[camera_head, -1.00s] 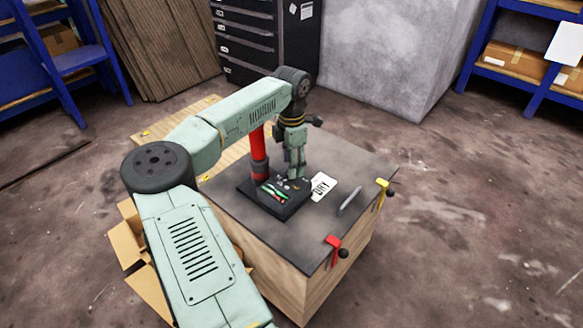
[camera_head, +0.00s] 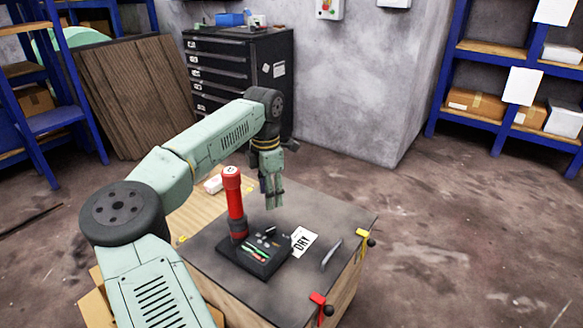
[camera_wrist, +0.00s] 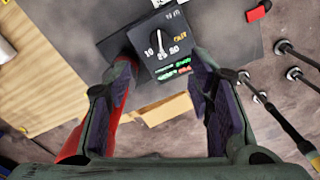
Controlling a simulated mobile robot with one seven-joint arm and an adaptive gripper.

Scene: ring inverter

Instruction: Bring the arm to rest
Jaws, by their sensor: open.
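My gripper (camera_head: 273,205) hangs fingers down above the far part of the dark table top (camera_head: 210,245), behind the black base unit (camera_head: 270,262). In the wrist view its two purple-padded fingers (camera_wrist: 165,105) are spread apart with nothing held between them. A red cylinder (camera_head: 234,195) stands upright at the back left of the base unit, left of my gripper and apart from it in the head view. The base unit's face, with a dial and coloured labels, shows beyond the fingers in the wrist view (camera_wrist: 160,45).
A white "DRY" card (camera_head: 303,241) and a grey rod (camera_head: 331,254) lie right of the base unit. A yellow clamp (camera_head: 362,240) and a red clamp (camera_head: 318,306) sit at the table's right edge. A drawer cabinet (camera_head: 215,75) stands behind. Open floor lies to the right.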

